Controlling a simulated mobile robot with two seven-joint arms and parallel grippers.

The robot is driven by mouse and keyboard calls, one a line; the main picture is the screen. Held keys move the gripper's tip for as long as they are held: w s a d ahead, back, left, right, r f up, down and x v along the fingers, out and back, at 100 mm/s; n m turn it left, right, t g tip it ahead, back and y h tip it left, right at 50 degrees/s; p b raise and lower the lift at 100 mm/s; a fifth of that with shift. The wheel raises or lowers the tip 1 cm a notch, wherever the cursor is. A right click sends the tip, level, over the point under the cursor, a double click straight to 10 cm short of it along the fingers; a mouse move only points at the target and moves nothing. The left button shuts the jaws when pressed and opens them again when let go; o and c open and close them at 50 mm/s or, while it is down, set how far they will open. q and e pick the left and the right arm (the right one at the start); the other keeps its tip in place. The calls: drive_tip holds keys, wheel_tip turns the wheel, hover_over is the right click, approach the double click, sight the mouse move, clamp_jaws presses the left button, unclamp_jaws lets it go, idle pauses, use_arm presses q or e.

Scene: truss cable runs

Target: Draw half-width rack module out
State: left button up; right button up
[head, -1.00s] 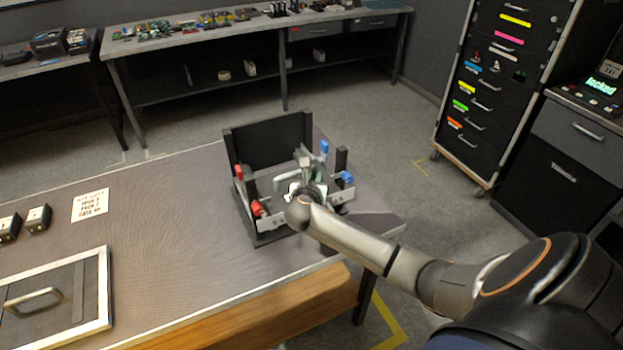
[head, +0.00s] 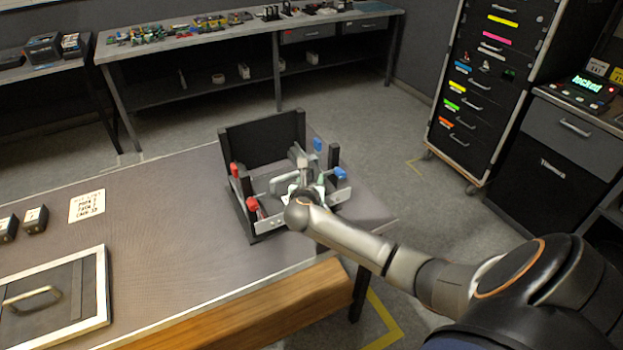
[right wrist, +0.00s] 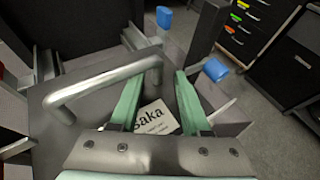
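A black rack frame (head: 262,138) stands on the near table, with red latches (head: 252,203) on its left side and blue latches (head: 340,173) on its right. A grey module (right wrist: 75,125) with a metal bar handle (right wrist: 105,82) sits in it, partly hidden by my arm in the head view. My right gripper (head: 303,187) is over the module. In the right wrist view its two green fingers (right wrist: 158,85) are apart, with a white label reading "saka" (right wrist: 156,118) visible between them. The handle's right end lies by the left finger; contact cannot be told. My left gripper is not in view.
A framed panel with a handle (head: 55,292), two small black blocks (head: 35,219) and a printed card (head: 87,205) are on the table's left. A drawer cabinet (head: 470,110) and a keypad reading "locked" (head: 588,84) stand right. The table between card and rack is clear.

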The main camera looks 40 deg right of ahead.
drive_tip(key=shift+r, duration=0.1)
drive_tip(key=v, duration=1.2)
drive_tip(key=shift+s+a, duration=0.15)
drive_tip(key=shift+a, duration=0.1)
drive_tip(key=s+a+f+m+g+y, duration=0.25)
drive_tip(key=s+a+m, duration=0.25)
drive_tip(key=s+m, duration=0.3)
drive_tip(key=s+a+f+m+g+y, duration=0.1)
drive_tip(key=s+a+f+m+y, duration=0.3)
drive_tip(key=s+m, duration=0.35)
drive_tip(key=s+a+f+m+g+y, duration=0.25)
drive_tip(key=s+a+m, duration=0.25)
drive_tip(key=s+m, duration=0.35)
drive_tip(key=w+a+f+t+y, duration=0.1)
drive_tip(key=w+a+f+t, duration=0.1)
drive_tip(key=f, duration=0.3)
drive_tip(key=w+a+f+t+y, duration=0.2)
drive_tip(key=w+f+t, duration=0.1)
drive_tip(key=f, duration=0.3)
drive_tip(key=shift+a+f+m+t, duration=0.25)
drive_tip(key=shift+a+m+t, duration=0.1)
drive_tip(key=shift+t, duration=0.15)
